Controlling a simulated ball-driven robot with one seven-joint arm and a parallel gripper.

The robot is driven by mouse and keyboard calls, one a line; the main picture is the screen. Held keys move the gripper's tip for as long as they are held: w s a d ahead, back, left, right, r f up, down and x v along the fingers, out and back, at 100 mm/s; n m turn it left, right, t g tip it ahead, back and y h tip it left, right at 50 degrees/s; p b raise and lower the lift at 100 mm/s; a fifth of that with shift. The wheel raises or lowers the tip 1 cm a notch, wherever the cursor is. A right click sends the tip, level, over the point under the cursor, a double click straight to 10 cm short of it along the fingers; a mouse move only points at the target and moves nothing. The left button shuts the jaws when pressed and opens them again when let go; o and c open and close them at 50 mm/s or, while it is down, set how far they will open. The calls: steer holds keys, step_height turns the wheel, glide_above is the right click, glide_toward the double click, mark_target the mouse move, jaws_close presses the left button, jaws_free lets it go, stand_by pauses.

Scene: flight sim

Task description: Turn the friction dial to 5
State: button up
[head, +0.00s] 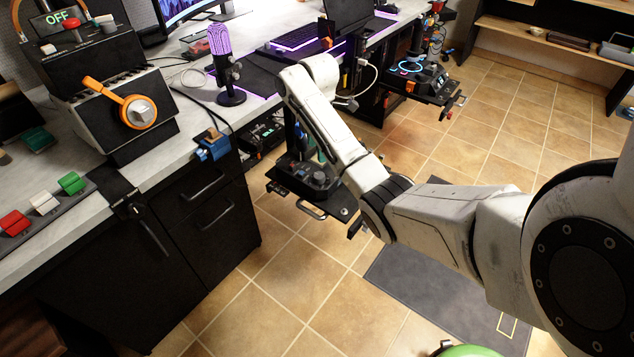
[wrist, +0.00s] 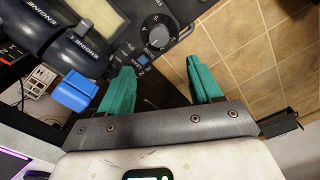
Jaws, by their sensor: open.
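The friction dial (wrist: 158,32) is a round dark knob with a ring of small markings, on a black control panel in the wrist view. Its setting is too small to read. My gripper (wrist: 160,68) shows in the wrist view with two teal fingers spread apart and nothing between them. The dial appears just beyond the fingertips, about midway between them, with no contact visible. In the head view my forearm blocks most of the gripper. The throttle unit (head: 306,178) with its black housing shows on a low side mount there, partly behind my arm.
Two dark engine levers (wrist: 72,48) stand left of the dial, with a blue block (wrist: 75,92) beside the left finger. In the head view, a desk (head: 205,120) carries an orange-handled lever (head: 120,100) and a microphone (head: 224,60). Tiled floor (head: 275,270) lies open below.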

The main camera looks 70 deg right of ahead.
mark_target(319, 175)
steer(key=f+b, duration=0.1)
steer(key=f, duration=0.4)
steer(key=f+b, duration=0.1)
steer(key=f, duration=0.4)
steer(key=shift+s+d+f+b, duration=0.15)
steer(key=shift+d+f+b, duration=0.05)
steer(key=shift+f+b, duration=0.15)
steer(key=shift+r, duration=0.1)
steer(key=c, duration=1)
